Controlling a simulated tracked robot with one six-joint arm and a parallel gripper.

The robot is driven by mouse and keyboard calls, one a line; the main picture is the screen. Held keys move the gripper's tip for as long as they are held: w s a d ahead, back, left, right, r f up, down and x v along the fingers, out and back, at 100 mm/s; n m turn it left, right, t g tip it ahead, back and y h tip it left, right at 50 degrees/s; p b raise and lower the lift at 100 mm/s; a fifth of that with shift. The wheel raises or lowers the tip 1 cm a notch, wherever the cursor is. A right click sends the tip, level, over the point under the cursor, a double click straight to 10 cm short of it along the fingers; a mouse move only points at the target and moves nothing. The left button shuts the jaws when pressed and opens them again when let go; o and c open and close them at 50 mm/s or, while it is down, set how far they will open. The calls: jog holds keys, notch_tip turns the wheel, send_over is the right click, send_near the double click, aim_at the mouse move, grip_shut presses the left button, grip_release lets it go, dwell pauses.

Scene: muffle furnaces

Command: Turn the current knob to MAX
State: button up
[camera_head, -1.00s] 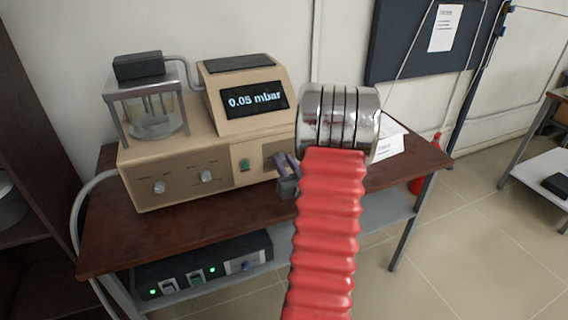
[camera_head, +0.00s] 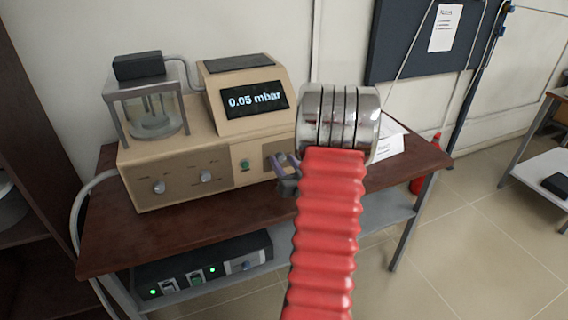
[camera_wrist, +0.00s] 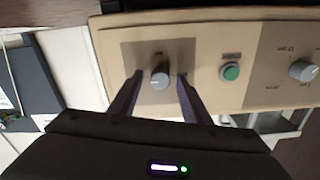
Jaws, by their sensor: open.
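The beige machine (camera_head: 240,150) stands on the brown table, its display reading "0.05 mbar". In the wrist view a grey knob (camera_wrist: 160,78) with a pale pointer mark sits on the panel between the fingers of my gripper (camera_wrist: 157,82). The gripper is open, with a finger on each side of the knob and no clear contact. The small label by this knob is too blurred to read. In the head view my gripper (camera_head: 283,161) is at the right end of the front panel and partly hides the knob there.
A green button (camera_wrist: 230,72) and another knob (camera_wrist: 303,70) lie to the right in the wrist view. Two knobs (camera_head: 159,187) (camera_head: 206,177) show on the left panel. A glass chamber (camera_head: 150,110) stands on the machine. A black unit (camera_head: 205,268) is on the lower shelf.

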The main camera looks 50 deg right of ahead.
jog(key=v, duration=1.4)
jog(key=shift+w+f, duration=0.1)
jog(key=shift+f, duration=0.05)
dwell(0.4)
jog(key=s+d+f+g+y, duration=0.1)
jog(key=s+f+g, duration=0.35)
jog(key=f, duration=0.25)
jog(key=s+f+g+y, duration=0.1)
jog(key=s+f+g, duration=0.2)
jog(key=f+g, duration=0.25)
jog(key=w+a+r+n+y, duration=0.2)
jog(key=a+r, duration=0.6)
jog(key=a, duration=0.6)
jog(key=w+a+r+n+y, duration=0.2)
jog(key=a+r, duration=0.6)
jog(key=a, duration=0.7)
jog(key=w+a+r+n+y, duration=0.2)
jog(key=a+r, duration=0.6)
jog(key=a, duration=0.6)
jog(key=n+y, duration=0.1)
jog(key=n, duration=0.1)
jog(key=shift+a+n, duration=0.2)
jog(key=shift+n, duration=0.1)
